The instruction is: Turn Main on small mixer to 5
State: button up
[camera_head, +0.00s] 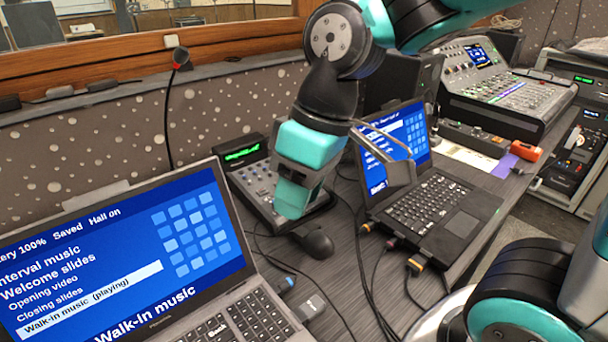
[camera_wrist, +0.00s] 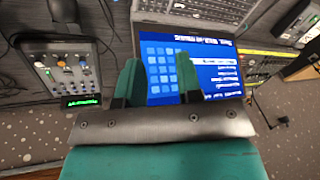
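The small mixer (camera_head: 256,178) is a dark console with a green display, behind and partly hidden by my gripper in the head view. It also shows upside down at the left of the wrist view (camera_wrist: 68,68), with several small knobs or faders and the green display at the bottom. The Main control and its value are too small to read. My gripper (camera_head: 292,205) hangs above the desk, in front of the mixer in the head view. In the wrist view its two teal fingers (camera_wrist: 158,80) are apart with nothing between them, and the mixer lies to their left, apart from them.
A laptop (camera_head: 120,262) stands at front left and another (camera_head: 440,200) to the right. A black mouse (camera_head: 315,242) and cables lie before the small mixer. A larger mixer (camera_head: 515,95) is at the back right.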

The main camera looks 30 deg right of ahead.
jog(key=w+d+f+h, duration=0.1)
jog(key=w+d+f, duration=0.1)
jog(key=w+d, duration=0.55)
jog(key=w+d+f+h, duration=0.1)
jog(key=w+d, duration=0.3)
jog(key=w, duration=0.7)
jog(key=w+d+f+h, duration=0.1)
jog(key=w+d+f, duration=0.1)
jog(key=w+d, duration=0.55)
jog(key=shift+n, duration=0.3)
jog(key=f, duration=0.5)
jog(key=w+f, duration=0.1)
jog(key=f, duration=0.5)
jog(key=w+f, duration=0.1)
jog(key=f, duration=0.5)
jog(key=shift+a+f, duration=0.15)
jog(key=shift+a, duration=0.25)
grip_shut()
